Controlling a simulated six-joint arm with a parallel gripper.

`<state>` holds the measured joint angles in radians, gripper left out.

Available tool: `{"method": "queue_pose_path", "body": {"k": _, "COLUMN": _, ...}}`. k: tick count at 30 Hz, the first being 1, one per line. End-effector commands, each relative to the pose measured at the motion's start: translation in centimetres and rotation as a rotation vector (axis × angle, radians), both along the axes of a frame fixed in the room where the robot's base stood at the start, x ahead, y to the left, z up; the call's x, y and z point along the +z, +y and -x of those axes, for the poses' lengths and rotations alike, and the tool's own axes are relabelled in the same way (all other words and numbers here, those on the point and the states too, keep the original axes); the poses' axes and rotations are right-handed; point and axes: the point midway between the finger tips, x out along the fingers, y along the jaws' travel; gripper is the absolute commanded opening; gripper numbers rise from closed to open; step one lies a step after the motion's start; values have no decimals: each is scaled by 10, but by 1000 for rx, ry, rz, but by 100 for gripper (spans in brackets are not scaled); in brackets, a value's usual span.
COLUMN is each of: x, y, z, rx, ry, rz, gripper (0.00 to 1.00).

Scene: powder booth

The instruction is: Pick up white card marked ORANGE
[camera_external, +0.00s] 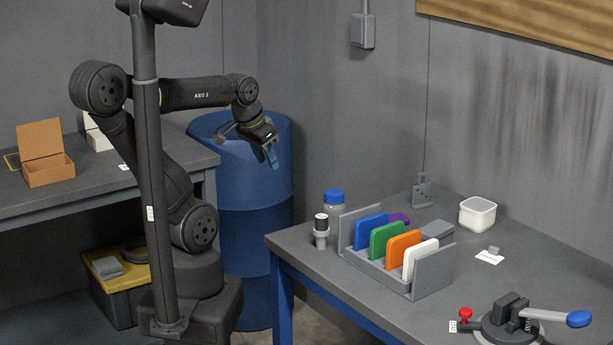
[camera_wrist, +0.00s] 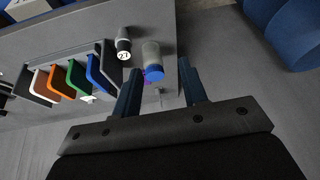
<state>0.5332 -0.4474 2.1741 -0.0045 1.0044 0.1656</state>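A small white card (camera_external: 489,257) lies on the right-hand table with a little grey block at its back edge; its print is too small to read. Another small white tag (camera_external: 453,326) lies by the clamp at the front, also unreadable. I cannot tell which, if either, is marked ORANGE. My gripper (camera_external: 268,152) hangs in the air over the blue drum, left of the table and well away from both. In the wrist view my gripper (camera_wrist: 160,85) has its two blue fingers apart with nothing held.
A grey rack (camera_external: 434,272) holds blue, green, orange and white (camera_external: 420,259) plates. A white tub (camera_external: 477,213) stands behind the card; a toggle clamp (camera_external: 510,318) sits in front.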

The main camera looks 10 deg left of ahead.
Motion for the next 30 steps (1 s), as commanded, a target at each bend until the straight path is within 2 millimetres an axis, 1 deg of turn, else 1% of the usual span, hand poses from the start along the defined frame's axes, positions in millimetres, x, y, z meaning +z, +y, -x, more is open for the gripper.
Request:
{"method": "queue_pose_path", "body": {"k": 5, "x": 3, "y": -5, "z": -4, "rx": 15, "ry": 12, "rz": 10, "gripper": 39}}
{"method": "queue_pose_path", "body": {"k": 8, "x": 13, "y": -20, "z": -14, "rx": 57, "ry": 44, "rz": 37, "gripper": 39}}
{"method": "queue_pose_path", "body": {"k": 11, "x": 26, "y": -46, "z": -31, "rx": 129, "ry": 99, "rz": 81, "gripper": 39}}
{"method": "queue_pose_path", "body": {"k": 15, "x": 43, "y": -91, "z": -57, "rx": 252, "ry": 194, "rz": 145, "gripper": 39}}
{"method": "queue_pose_path", "body": {"k": 17, "x": 48, "y": -111, "z": -67, "rx": 304, "ry": 234, "rz": 169, "gripper": 39}}
{"method": "queue_pose_path", "body": {"k": 18, "x": 51, "y": -125, "z": -74, "rx": 341, "ry": 263, "rz": 183, "gripper": 39}}
{"method": "queue_pose_path", "body": {"k": 20, "x": 55, "y": -146, "z": -83, "rx": 393, "ry": 305, "rz": 202, "gripper": 39}}
{"method": "queue_pose_path", "body": {"k": 21, "x": 56, "y": -161, "z": -90, "rx": 427, "ry": 333, "rz": 215, "gripper": 39}}
{"method": "queue_pose_path", "body": {"k": 26, "x": 58, "y": -219, "z": -111, "rx": 569, "ry": 449, "rz": 250, "gripper": 39}}
{"method": "queue_pose_path", "body": {"k": 27, "x": 57, "y": -235, "z": -115, "rx": 604, "ry": 476, "rz": 256, "gripper": 39}}
{"method": "queue_pose_path", "body": {"k": 29, "x": 55, "y": -257, "z": -121, "rx": 658, "ry": 520, "rz": 263, "gripper": 39}}
{"method": "queue_pose_path", "body": {"k": 30, "x": 52, "y": -273, "z": -125, "rx": 694, "ry": 548, "rz": 267, "gripper": 39}}
